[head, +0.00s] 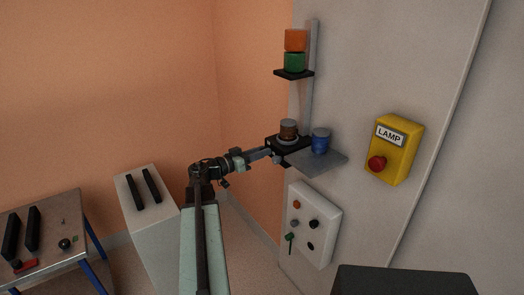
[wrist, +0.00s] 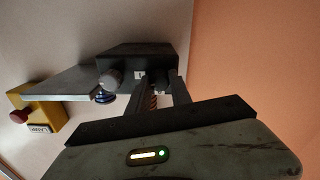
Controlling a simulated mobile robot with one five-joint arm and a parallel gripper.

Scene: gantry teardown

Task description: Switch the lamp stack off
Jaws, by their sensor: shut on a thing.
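The lamp stack's orange lamp (head: 295,40) and green lamp (head: 294,62) sit on a small black bracket high on the grey wall. The yellow LAMP box (head: 401,140) with its red button (head: 376,163) is on the wall to the right; it also shows at the left of the wrist view (wrist: 44,108). My gripper (head: 272,152) is at the black box (head: 284,143) below the lamps, left of the LAMP box and apart from it. In the wrist view my gripper (wrist: 159,84) is shut on a small dark part at the black box (wrist: 145,62); its shape is mostly hidden.
A grey shelf (head: 318,160) carries a blue cylinder (head: 320,143). A brown-topped cylinder (head: 288,128) stands on the black box. A white panel (head: 326,216) with knobs is below. A white cabinet (head: 146,215) and a table (head: 60,265) with loose parts stand at left.

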